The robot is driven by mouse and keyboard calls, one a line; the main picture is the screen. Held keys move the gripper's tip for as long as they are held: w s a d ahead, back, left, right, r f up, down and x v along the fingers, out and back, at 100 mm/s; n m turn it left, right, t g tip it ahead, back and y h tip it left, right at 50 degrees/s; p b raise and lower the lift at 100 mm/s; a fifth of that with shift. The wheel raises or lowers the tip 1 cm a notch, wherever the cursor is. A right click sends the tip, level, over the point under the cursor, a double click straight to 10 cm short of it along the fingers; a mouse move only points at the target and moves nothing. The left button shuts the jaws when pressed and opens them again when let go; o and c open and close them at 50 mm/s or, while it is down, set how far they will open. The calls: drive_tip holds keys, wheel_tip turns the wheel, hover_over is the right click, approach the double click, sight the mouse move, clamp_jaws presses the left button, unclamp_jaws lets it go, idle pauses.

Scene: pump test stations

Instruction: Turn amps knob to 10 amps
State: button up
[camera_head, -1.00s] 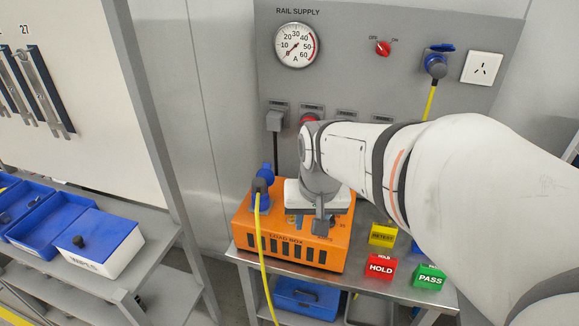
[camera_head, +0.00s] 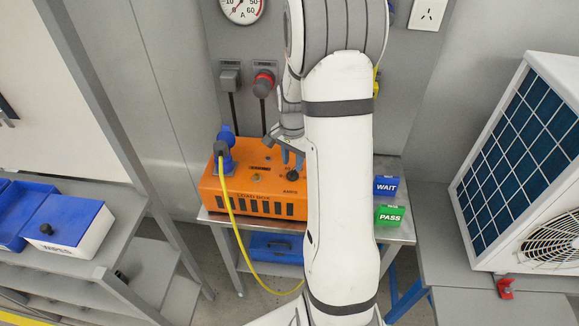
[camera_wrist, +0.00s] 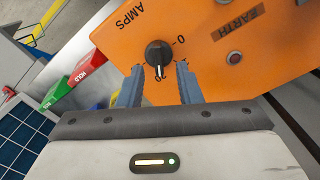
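The orange load box (camera_head: 240,190) sits on a metal table in the head view. Its black amps knob (camera_wrist: 159,54) shows in the wrist view beside the "AMPS" label, with a white pointer line aimed down toward my gripper. A "0" mark is at its right; the mark below is partly hidden by the fingers. My gripper (camera_wrist: 160,84) is open, its two blue fingers apart, with the knob just ahead of and between the tips. I cannot tell whether they touch it. In the head view my gripper (camera_head: 292,160) is above the box's right part, partly covered by my arm.
A yellow cable (camera_head: 232,215) runs from a blue plug on the box. Blue WAIT (camera_head: 386,186) and green PASS (camera_head: 389,215) blocks stand right of my arm. The gauge (camera_head: 241,5) is on the back panel. A solar-panelled unit (camera_head: 520,150) stands at the right.

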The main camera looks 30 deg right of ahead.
sight(292, 170)
drive_tip(key=shift+f, duration=1.8)
